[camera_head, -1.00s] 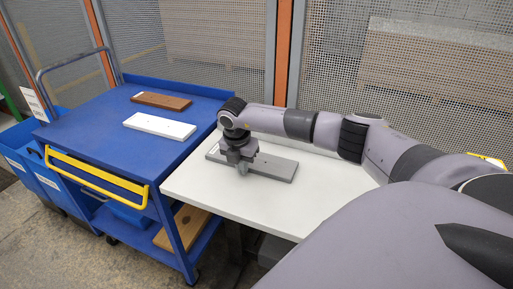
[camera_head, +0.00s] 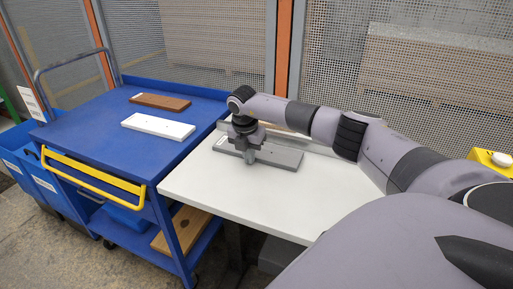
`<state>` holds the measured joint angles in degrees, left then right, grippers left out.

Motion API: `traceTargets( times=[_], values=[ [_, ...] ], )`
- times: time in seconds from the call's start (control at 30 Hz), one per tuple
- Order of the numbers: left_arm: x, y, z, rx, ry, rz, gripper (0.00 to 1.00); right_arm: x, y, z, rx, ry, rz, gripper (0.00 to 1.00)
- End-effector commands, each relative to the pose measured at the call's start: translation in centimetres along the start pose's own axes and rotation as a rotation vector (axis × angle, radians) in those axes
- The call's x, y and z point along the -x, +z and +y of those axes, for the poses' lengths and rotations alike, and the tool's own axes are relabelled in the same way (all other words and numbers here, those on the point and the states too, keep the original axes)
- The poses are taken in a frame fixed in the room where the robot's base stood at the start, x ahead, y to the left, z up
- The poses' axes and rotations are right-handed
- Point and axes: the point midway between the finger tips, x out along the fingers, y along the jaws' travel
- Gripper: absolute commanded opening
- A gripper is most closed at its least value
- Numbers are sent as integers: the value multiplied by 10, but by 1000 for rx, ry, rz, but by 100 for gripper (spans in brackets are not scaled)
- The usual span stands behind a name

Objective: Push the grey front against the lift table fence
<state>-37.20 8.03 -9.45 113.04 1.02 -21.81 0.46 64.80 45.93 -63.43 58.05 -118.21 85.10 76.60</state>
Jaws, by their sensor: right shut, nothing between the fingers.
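The grey front (camera_head: 280,156) lies flat on the white lift table (camera_head: 225,193), near its back edge. The fence (camera_head: 317,147) is a low grey strip along that back edge, partly hidden by my right arm. The front lies roughly along the fence, and I cannot tell whether they touch. My right gripper (camera_head: 250,159) points down at the middle of the front, on the side facing me. It is shut and holds nothing, and it hides part of the front. My left gripper is out of view.
A blue cart (camera_head: 95,127) stands left of the table, with a brown board (camera_head: 160,102) and a white board (camera_head: 158,126) on top. A mesh wall (camera_head: 210,45) with orange posts stands behind. The front part of the table is clear.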

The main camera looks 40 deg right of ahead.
Motion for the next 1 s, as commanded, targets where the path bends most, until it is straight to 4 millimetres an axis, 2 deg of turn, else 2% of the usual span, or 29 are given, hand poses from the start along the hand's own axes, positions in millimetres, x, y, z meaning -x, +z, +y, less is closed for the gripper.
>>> traceTargets(
  times=[0.63, 1.0],
  values=[
    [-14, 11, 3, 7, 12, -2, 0, -7, 33, 1, -2, 2, -3, 0],
    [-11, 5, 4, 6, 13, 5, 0, -4, 34, 0, -4, 2, -9, 0]
  ],
)
